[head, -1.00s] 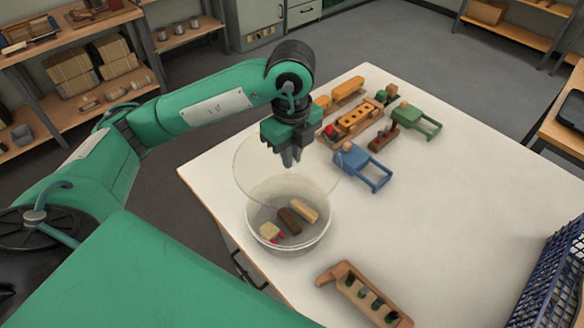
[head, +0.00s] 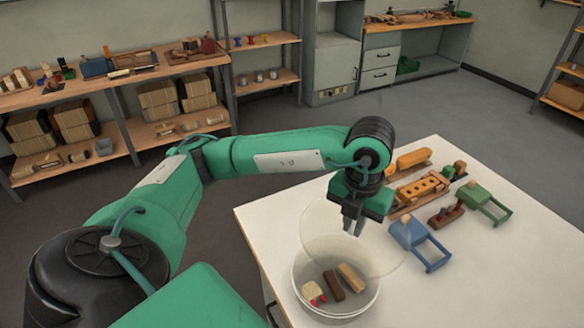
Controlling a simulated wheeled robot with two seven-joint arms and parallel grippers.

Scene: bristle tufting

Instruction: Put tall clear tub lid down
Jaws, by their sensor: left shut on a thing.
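The tall clear tub (head: 300,297) stands on the white table near its left edge. Inside it lie a dark brown block (head: 333,286), a tan block (head: 351,278) and a pale piece with red bits (head: 313,293). My left gripper (head: 353,226) is shut on the clear round lid (head: 330,242), holding it by its middle, tilted, above the tub. The lid is see-through, so its exact gap from the tub rim is hard to tell. My right gripper is not in view.
On the white table (head: 480,270), a blue clamp-like frame (head: 420,245) stands right of the lid. Behind are a green frame (head: 486,202), a brown peg block (head: 446,214) and a wooden block with holes (head: 417,192). The table's right front is bare.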

